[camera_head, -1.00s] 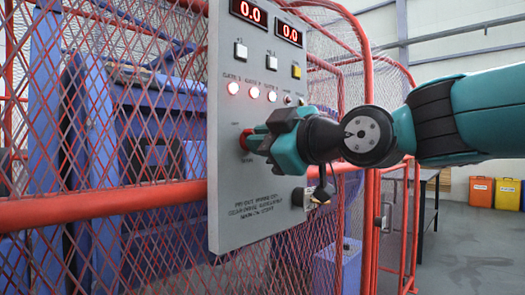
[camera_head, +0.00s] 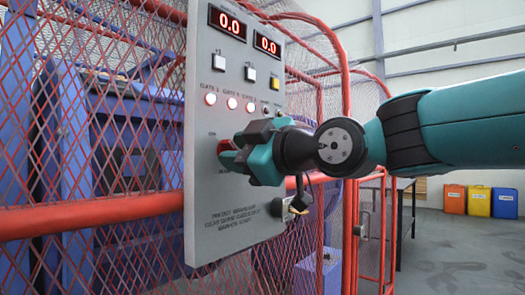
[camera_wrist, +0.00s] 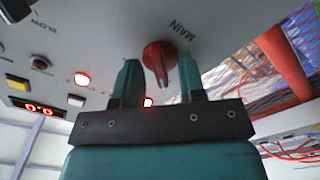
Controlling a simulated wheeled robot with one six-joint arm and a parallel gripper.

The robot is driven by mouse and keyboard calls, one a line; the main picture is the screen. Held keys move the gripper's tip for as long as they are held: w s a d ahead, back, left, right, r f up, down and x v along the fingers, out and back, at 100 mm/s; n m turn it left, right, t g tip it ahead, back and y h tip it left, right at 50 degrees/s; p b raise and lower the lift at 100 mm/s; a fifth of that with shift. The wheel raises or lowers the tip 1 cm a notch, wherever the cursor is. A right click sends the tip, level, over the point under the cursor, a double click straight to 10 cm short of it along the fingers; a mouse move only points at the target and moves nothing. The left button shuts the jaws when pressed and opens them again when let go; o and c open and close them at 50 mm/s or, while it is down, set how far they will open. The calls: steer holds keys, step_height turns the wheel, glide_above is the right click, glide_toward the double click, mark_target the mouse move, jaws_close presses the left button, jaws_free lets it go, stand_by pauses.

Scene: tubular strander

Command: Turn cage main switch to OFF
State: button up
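The main switch is a red rotary knob (camera_wrist: 159,60) on the grey control panel, with the word MAIN beside it in the wrist view. In the head view the red knob (camera_head: 224,148) is partly hidden by my gripper. My gripper (camera_wrist: 158,80) has its two teal fingers apart, one on each side of the knob. Gaps show between the fingers and the knob, so it is not gripped. In the head view my gripper (camera_head: 240,155) is close against the panel face.
The grey panel (camera_head: 205,215) carries two red displays, several lit red lamps, push buttons, and a key switch (camera_head: 284,208) below my gripper. Red mesh fencing (camera_head: 90,225) surrounds blue machinery behind. Coloured bins (camera_head: 478,200) stand far right on open floor.

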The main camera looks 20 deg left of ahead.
steer(key=b+v, duration=0.2)
steer(key=v, duration=1.5)
steer(key=shift+d, duration=0.2)
steer(key=shift+s+f, duration=0.1)
steer(key=s+d+f+m+g+h, duration=0.15)
steer(key=d+f+m+h, duration=0.3)
steer(key=f, duration=0.55)
steer(key=s+d+f+m+g+h, duration=0.1)
steer(key=s+d+f+m+h, duration=0.3)
steer(key=f, duration=0.6)
steer(key=s+d+f+m+g+h, duration=0.4)
steer(key=s+d+f+m, duration=0.35)
steer(key=f, duration=0.35)
step_height(320, 180, up, 26)
steer(key=p, duration=2.5)
steer(key=shift+s+d+f, duration=0.2)
steer(key=shift+s+f, duration=0.05)
steer(key=shift+s, duration=0.05)
